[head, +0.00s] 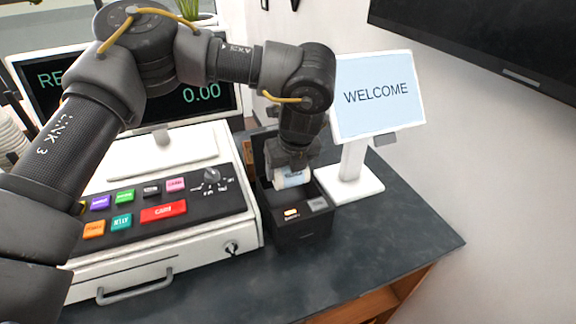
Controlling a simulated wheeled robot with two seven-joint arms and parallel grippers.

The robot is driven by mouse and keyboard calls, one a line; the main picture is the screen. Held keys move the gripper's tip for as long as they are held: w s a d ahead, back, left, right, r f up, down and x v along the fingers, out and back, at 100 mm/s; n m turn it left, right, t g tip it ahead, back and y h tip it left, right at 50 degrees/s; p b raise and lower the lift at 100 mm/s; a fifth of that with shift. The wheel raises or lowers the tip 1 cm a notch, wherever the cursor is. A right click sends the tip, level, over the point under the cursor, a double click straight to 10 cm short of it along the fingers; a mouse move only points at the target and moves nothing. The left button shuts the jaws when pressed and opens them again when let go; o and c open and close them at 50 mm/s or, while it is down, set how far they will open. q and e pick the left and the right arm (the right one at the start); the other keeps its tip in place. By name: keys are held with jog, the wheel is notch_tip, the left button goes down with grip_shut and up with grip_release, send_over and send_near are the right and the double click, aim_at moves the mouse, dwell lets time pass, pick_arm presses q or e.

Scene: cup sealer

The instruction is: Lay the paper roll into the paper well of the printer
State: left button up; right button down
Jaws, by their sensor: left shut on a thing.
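The black printer (301,229) stands on the dark counter between the cash register and the white display stand. Its front carries an orange-lit button and a grey one. The white paper roll (291,179) is at the printer's open top, in or just above the well; I cannot tell whether it touches the bottom. My left gripper (291,169) points down over the printer and is shut on the roll. The fingers partly hide the roll and the well. My right gripper is not in view.
A cash register (170,241) with coloured keys and a drawer handle stands close left of the printer. A WELCOME display (377,95) stands close right. The dark counter (400,238) is clear in front and to the right, up to its edge.

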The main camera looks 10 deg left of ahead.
pick_arm(q)
notch_tip(320, 180, down, 4)
jog(key=shift+w+r+b, duration=0.15)
jog(key=shift+r+b, duration=0.1)
jog(key=shift+b, duration=0.65)
jog(key=shift+s+f+b, duration=0.2)
jog(key=shift+f+b, duration=0.75)
jog(key=shift+f, duration=0.35)
jog(key=shift+w+f+b, duration=0.1)
jog(key=shift+f+b, duration=1)
jog(key=shift+f, duration=0.6)
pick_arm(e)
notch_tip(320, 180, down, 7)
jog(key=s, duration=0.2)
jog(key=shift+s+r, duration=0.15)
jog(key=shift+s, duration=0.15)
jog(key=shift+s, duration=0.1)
pick_arm(q)
jog(key=o, duration=1.2)
jog(key=shift+o, duration=0.6)
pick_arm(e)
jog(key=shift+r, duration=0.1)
